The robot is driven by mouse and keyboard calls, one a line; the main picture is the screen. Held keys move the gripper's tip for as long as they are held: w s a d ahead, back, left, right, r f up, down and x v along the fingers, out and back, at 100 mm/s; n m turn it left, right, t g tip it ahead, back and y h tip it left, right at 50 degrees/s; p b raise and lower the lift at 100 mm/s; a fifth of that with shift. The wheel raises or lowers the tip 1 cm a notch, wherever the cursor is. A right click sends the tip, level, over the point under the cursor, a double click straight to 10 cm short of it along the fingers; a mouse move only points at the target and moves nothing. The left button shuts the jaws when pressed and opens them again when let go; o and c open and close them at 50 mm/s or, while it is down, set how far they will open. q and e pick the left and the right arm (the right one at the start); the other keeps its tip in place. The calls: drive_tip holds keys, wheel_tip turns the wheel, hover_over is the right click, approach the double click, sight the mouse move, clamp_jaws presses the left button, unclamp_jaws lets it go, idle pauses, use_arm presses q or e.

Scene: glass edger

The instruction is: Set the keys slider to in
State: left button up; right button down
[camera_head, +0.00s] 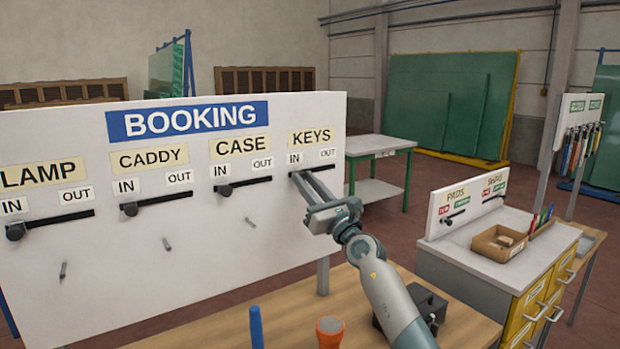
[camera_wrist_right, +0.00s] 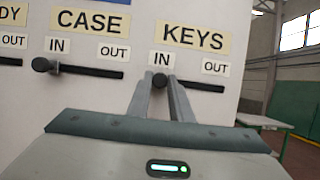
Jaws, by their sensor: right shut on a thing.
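The white booking board (camera_head: 215,235) carries the keys slider, a black knob on a short dark slot (camera_head: 322,169) under the KEYS label (camera_head: 312,137). In the right wrist view the knob (camera_wrist_right: 159,79) sits at the slot's left end, below the IN label (camera_wrist_right: 162,59). The OUT label (camera_wrist_right: 215,66) is above the slot's right end. My right gripper (camera_head: 297,175) reaches the slot's left end, and its two fingers are shut on the knob. The fingers hide most of the knob in the head view. My left gripper is not in view.
The lamp (camera_head: 15,231), caddy (camera_head: 130,208) and case (camera_head: 223,190) knobs all sit at the left, IN ends of their slots. A wooden table (camera_head: 270,320) below the board holds a blue rod (camera_head: 256,327) and an orange-topped object (camera_head: 329,328). A cabinet (camera_head: 490,265) stands right.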

drive_tip(key=shift+a+f, duration=0.1)
drive_tip(key=shift+a, duration=0.05)
drive_tip(key=c, duration=1.6)
unclamp_jaws()
drive_tip(key=shift+s, duration=0.1)
drive_tip(key=shift+s+a, duration=0.1)
drive_tip(key=shift+b+v, duration=1.05)
drive_tip(key=shift+v, duration=7.6)
